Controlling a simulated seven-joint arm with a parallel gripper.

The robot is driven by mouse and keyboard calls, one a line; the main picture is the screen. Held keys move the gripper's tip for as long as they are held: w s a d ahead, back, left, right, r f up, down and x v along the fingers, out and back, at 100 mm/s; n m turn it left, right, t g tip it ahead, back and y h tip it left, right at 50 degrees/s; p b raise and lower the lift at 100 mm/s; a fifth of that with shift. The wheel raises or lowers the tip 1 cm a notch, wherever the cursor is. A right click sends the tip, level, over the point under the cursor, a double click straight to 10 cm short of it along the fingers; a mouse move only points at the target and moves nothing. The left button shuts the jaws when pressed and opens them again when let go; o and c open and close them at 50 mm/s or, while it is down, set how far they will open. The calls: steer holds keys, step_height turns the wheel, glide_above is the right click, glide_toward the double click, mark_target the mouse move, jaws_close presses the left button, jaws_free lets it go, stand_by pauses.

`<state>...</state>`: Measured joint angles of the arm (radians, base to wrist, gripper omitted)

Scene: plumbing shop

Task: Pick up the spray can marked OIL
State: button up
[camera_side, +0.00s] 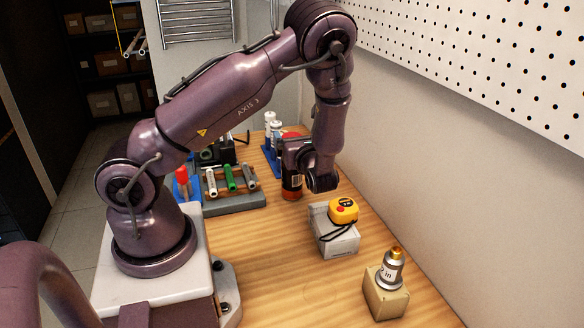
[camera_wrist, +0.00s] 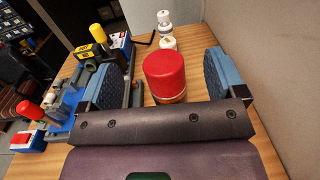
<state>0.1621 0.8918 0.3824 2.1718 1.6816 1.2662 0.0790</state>
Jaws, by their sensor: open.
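A can with a red cap (camera_wrist: 165,72) stands upright between my gripper's two blue-padded fingers in the wrist view. No OIL marking can be read in either view. My gripper (camera_wrist: 168,80) is open, with one finger on each side of the can, and a gap shows beside the cap on both sides. The wrist body hides the can's lower part in the wrist view.
A grey rack with pipe pieces (camera_side: 230,203) stands left of the can. White bottles (camera_side: 270,122) stand behind it. A yellow tape measure (camera_side: 343,210) sits on a grey box (camera_side: 338,242); a metal fitting (camera_side: 392,270) sits on a tan block (camera_side: 386,300). The wall bounds the right.

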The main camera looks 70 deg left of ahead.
steer(key=a+f, duration=0.1)
steer(key=a, duration=0.2)
steer(key=a+f, duration=0.1)
steer(key=a, duration=0.1)
steer(key=shift+w+f, duration=0.1)
steer(key=shift+f, duration=0.25)
steer(key=shift+c, duration=0.2)
steer(key=c, duration=1.4)
steer(key=shift+c, duration=0.2)
steer(key=shift+r, duration=0.15)
